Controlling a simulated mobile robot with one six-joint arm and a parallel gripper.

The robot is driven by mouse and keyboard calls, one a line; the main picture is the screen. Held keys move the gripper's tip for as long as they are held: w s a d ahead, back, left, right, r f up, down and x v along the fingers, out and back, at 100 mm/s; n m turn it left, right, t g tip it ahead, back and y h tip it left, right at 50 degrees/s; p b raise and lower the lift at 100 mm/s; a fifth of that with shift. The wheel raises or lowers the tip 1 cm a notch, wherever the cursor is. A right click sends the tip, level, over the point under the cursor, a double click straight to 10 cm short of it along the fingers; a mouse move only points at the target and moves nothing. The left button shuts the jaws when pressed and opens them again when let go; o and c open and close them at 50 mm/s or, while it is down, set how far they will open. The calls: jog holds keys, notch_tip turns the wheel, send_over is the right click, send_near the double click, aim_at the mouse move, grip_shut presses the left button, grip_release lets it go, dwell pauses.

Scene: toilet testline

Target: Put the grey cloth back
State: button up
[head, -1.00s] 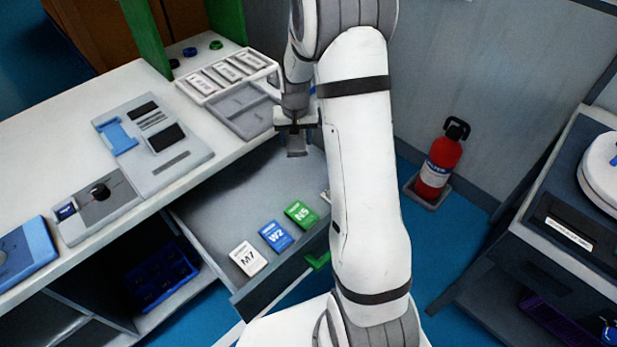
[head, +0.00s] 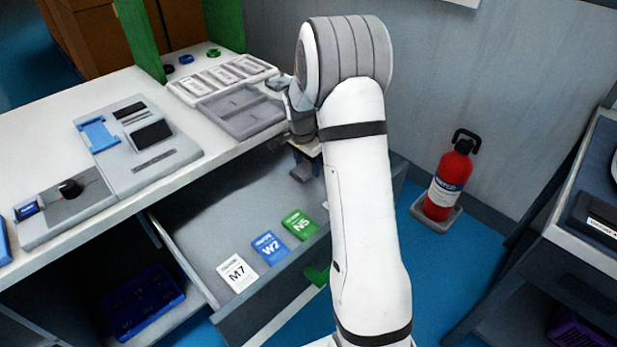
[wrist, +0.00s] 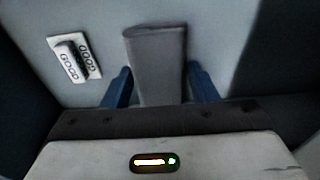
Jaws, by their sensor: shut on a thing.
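The grey cloth (wrist: 157,65) is a folded, narrow grey piece. It stands out between the blue fingers of my gripper (wrist: 161,86) in the wrist view. My gripper is shut on it. In the head view the grey cloth (head: 303,169) hangs below my gripper (head: 303,150), above the back part of the open drawer (head: 205,235). My arm hides part of the gripper there. I cannot tell if the cloth touches the drawer floor.
In the drawer lie a white M7 card (head: 237,272), a blue W2 card (head: 270,249) and a green N5 card (head: 299,224). A grey tray (head: 243,112) sits on the counter. A red extinguisher (head: 449,185) stands right.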

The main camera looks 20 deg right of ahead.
aim_at(307, 174)
jog(key=shift+f+b, duration=0.35)
jog(key=shift+f, duration=1.6)
jog(key=shift+f, duration=0.2)
jog(key=o, duration=1)
